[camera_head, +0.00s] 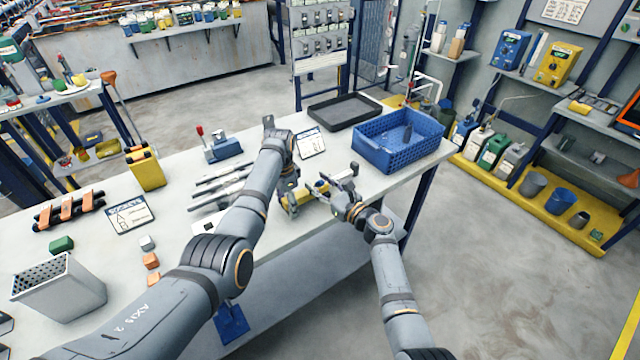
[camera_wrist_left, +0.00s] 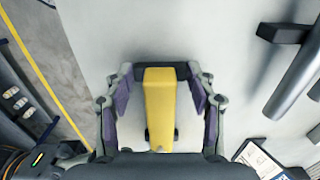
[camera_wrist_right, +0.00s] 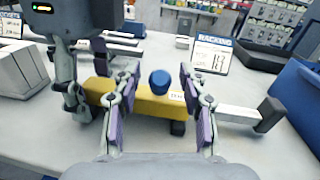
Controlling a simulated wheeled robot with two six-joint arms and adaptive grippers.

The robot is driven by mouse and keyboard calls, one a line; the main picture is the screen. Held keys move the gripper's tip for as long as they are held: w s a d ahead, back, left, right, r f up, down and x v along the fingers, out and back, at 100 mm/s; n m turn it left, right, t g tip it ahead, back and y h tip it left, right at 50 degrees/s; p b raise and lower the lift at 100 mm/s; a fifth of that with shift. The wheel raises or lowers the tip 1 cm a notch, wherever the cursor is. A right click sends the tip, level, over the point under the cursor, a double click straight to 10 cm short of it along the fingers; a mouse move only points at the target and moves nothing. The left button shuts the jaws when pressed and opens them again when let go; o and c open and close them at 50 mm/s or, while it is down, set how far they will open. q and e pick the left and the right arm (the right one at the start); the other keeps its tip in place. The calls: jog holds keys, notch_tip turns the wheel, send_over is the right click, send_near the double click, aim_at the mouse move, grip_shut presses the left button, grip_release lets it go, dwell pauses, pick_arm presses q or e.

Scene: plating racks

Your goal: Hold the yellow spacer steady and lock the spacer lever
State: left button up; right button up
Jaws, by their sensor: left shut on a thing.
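The yellow spacer (camera_head: 317,187) lies near the front edge of the table. My left gripper (camera_head: 291,204) is shut on it, and in the left wrist view the spacer (camera_wrist_left: 160,105) sits between the purple finger pads. In the right wrist view a round blue knob (camera_wrist_right: 160,82) stands at the spacer's middle, and a grey bar (camera_wrist_right: 232,118) with a dark end sticks out to the right. I cannot tell which part is the lever. My right gripper (camera_wrist_right: 160,78) is open in front of the spacer, its fingers apart on either side of the knob. Contact is not visible.
A blue crate (camera_head: 365,157) and a black tray (camera_head: 343,111) stand to the right and behind. A white sign (camera_head: 311,143) stands behind the spacer. Several grey bars (camera_head: 222,180) and a blue block with a red lever (camera_head: 222,150) lie to the left.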

grip_shut()
jog(key=shift+s+f+t+y, duration=0.4)
jog(key=shift+t+y, duration=0.2)
jog(key=shift+y, duration=0.2)
jog(key=shift+s+d+f+n+t+y, duration=0.1)
jog(key=shift+f+n+t+y, duration=0.1)
jog(key=shift+t+y, duration=0.2)
jog(key=shift+d+f+n+t+y, duration=0.15)
jog(key=shift+t+y, duration=0.15)
jog(key=shift+t, duration=0.2)
jog(key=shift+o, duration=0.4)
grip_release()
jog(key=shift+d, duration=0.1)
jog(key=v, duration=1.2)
